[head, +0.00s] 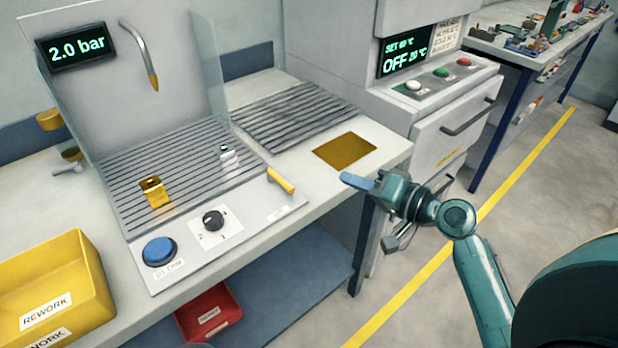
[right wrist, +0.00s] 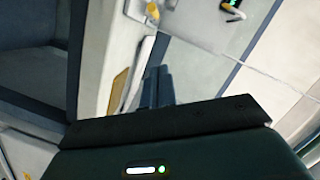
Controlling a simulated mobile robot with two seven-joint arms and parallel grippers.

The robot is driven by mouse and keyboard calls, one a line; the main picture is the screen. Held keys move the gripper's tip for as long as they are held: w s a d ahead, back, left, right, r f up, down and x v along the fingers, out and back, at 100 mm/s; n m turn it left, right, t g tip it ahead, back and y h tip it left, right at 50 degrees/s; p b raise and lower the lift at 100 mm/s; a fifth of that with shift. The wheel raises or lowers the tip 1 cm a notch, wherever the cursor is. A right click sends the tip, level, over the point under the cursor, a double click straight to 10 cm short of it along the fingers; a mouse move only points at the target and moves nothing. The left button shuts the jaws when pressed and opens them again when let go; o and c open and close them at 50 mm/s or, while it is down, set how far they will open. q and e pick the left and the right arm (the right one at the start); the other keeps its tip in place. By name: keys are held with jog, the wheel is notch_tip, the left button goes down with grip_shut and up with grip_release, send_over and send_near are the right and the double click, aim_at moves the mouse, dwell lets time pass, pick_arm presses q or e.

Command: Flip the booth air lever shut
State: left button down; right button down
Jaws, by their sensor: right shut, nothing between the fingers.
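The booth air lever (head: 280,180) has a yellow handle and sits at the right front corner of the grey booth panel. Its handle slants from upper left to lower right. My right gripper (head: 352,181) is shut and empty, to the right of the lever and apart from it, by the bench's front edge. Its blue fingertips point left in the head view. In the right wrist view the shut fingers (right wrist: 158,86) show dark at the centre; a small yellow part (right wrist: 152,12) beyond them may be the lever. My left gripper is not in view.
The booth holds a gold block (head: 153,191), a small metal part (head: 228,156), a black knob (head: 213,220) and a blue button (head: 159,251). A pressure display (head: 77,47) reads 2.0 bar. A yellow rework bin (head: 50,290) stands left. A brown pad (head: 345,150) lies behind my gripper.

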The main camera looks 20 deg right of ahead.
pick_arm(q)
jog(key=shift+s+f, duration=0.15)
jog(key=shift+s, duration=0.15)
pick_arm(e)
jog(key=shift+r, duration=0.1)
jog(key=p, duration=0.2)
send_over(301, 193)
jog(key=d, duration=0.3)
jog(key=shift+w+f, duration=0.45)
jog(key=shift+f, duration=0.15)
jog(key=shift+s+a+f, duration=0.25)
jog(key=shift+a+f, duration=0.55)
jog(key=shift+a, duration=0.15)
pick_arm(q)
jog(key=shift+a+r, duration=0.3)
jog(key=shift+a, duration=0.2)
pick_arm(e)
jog(key=shift+s+a+f, duration=0.25)
jog(key=shift+a+f, duration=0.2)
jog(key=shift+a, duration=0.15)
